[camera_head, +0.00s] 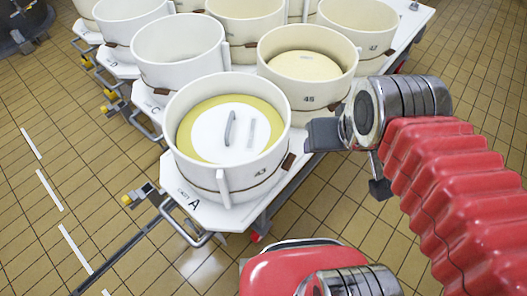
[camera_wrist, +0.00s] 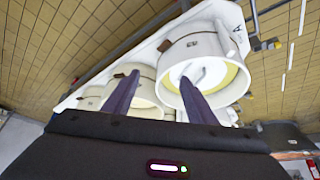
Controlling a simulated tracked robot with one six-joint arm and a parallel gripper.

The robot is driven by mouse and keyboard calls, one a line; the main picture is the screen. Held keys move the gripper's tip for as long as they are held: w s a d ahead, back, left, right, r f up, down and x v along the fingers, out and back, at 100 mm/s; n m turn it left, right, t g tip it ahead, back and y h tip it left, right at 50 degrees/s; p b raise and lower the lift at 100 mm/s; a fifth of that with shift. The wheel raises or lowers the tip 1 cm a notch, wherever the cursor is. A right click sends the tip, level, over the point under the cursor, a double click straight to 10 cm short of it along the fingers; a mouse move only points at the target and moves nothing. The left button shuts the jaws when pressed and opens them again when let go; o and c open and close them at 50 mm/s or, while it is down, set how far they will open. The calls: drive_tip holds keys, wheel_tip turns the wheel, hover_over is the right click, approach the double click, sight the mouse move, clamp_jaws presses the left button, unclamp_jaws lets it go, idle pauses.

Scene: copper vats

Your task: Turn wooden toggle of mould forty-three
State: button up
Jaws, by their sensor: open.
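Mould forty-three (camera_head: 261,172) is a cream round tub at the front corner of a white cart, marked A. It holds a yellow content with a white disc lid (camera_head: 215,135) and grey handle. Its small brown wooden toggle (camera_head: 288,162) is on the right side of the wall. In the wrist view the mould (camera_wrist: 225,48) is upper right, with a brown toggle (camera_wrist: 165,46) on its wall. My gripper (camera_head: 322,135) is just right of the mould, above and apart from the toggle. In the wrist view its two dark fingers (camera_wrist: 158,92) are spread with nothing between.
Mould forty-five (camera_head: 309,98) stands directly behind, with its own brown toggle (camera_head: 364,83). Several more cream tubs (camera_head: 180,52) stand on neighbouring white carts. A cart handle bar (camera_head: 185,232) projects at the front. The tiled floor (camera_head: 95,190) at left is free.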

drive_tip(key=shift+o, duration=0.8)
drive_tip(key=shift+d, duration=0.2)
drive_tip(key=o, duration=0.5)
drive_tip(key=d+f+g, duration=0.1)
drive_tip(key=f, duration=0.1)
drive_tip(key=d+f+m+g, duration=0.1)
drive_tip(key=d+f, duration=0.1)
drive_tip(key=w+d+f+m, duration=0.1)
drive_tip(key=f, duration=0.1)
drive_tip(key=shift+d+f+g, duration=0.35)
drive_tip(key=shift+f+g, duration=0.05)
drive_tip(key=shift+c, duration=0.2)
wheel_tip(320, 180, down, 31)
drive_tip(key=w+d+m+y, duration=0.2)
drive_tip(key=w+m+y, duration=0.1)
drive_tip(key=m+y, duration=1.3)
drive_tip(key=w+d+m+t+h, duration=0.1)
drive_tip(key=w+d+m+t, duration=0.3)
drive_tip(key=w+m+t, duration=0.2)
drive_tip(key=shift+w+d+f+m+t, duration=0.15)
drive_tip(key=shift+w+f+m+t, duration=0.3)
drive_tip(key=shift+w, duration=0.7)
drive_tip(key=shift+r, duration=0.1)
